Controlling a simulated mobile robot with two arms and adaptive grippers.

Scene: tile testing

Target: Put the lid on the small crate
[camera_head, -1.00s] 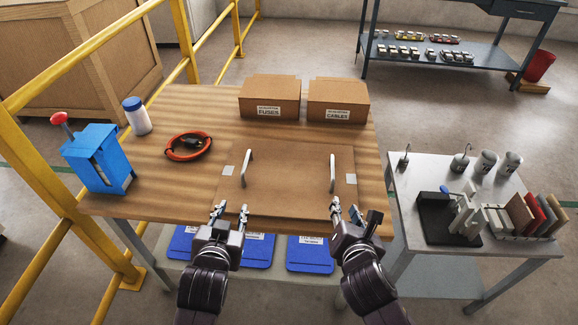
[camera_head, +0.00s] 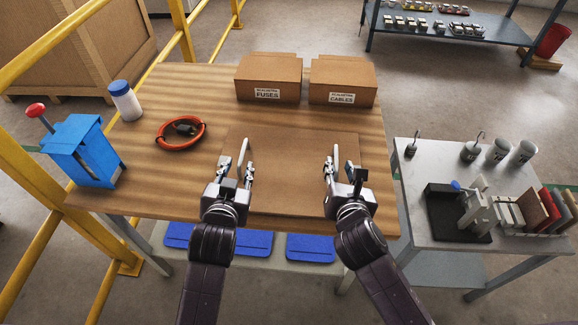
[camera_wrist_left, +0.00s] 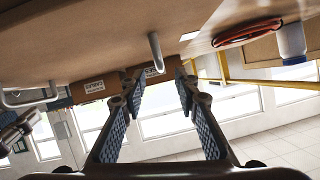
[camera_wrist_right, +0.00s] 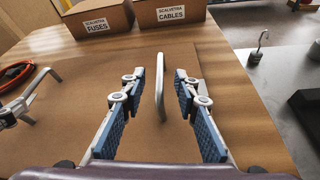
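The lid (camera_head: 290,180) is a flat brown panel lying on the wooden table, with two upright pale handles. My left gripper (camera_head: 236,168) is open at the left handle (camera_head: 243,152); in the left wrist view that handle (camera_wrist_left: 155,52) stands just ahead, between the fingertips. My right gripper (camera_head: 344,170) is open around the right handle (camera_head: 336,156); in the right wrist view the handle (camera_wrist_right: 160,90) stands between the fingers, with gaps on both sides. I cannot make out a separate small crate; whether anything is under the lid cannot be told.
Two cardboard boxes, fuses (camera_head: 268,80) and cables (camera_head: 341,83), stand behind the lid. An orange cable coil (camera_head: 181,132), a white bottle (camera_head: 126,102) and a blue device (camera_head: 85,152) are at the left. A grey side table (camera_head: 440,160) with tools stands right.

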